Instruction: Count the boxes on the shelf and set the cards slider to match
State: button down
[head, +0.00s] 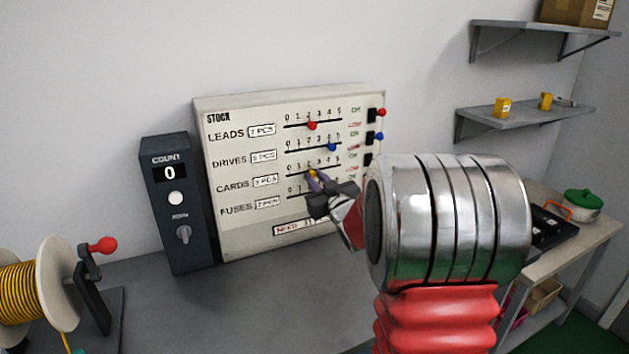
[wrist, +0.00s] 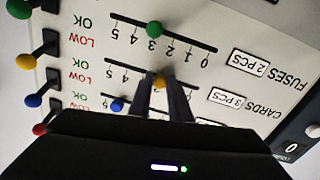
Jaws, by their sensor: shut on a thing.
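The stock panel (head: 240,236) stands against the wall with slider rows LEADS, DRIVES, CARDS and FUSES, each marked 0 to 5. The yellow cards knob (head: 312,173) sits near mark 2; it also shows in the wrist view (wrist: 160,82). My gripper (head: 315,183) is shut on this knob, its fingers on either side in the wrist view (wrist: 165,95). The CARDS label reads 3 PCS. The lower wall shelf (head: 520,118) holds two yellow boxes, one left (head: 503,107) and one right (head: 545,101), and a small grey item (head: 564,102).
Red leads knob (head: 312,126) and blue drives knob (head: 332,147) sit above; the green fuses knob (wrist: 155,29) is close by. Toggles line the panel's right side. A dark COUNT unit (head: 178,225) reads 0. A cardboard box (head: 577,11) is on the upper shelf.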

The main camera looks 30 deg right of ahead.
jog(key=c, duration=1.6)
grip_release()
jog(key=shift+c, duration=0.2)
jog(key=s+a, duration=0.2)
jog(key=s, duration=1.1)
jog(key=shift+s, duration=0.3)
jog(key=shift+a, duration=0.1)
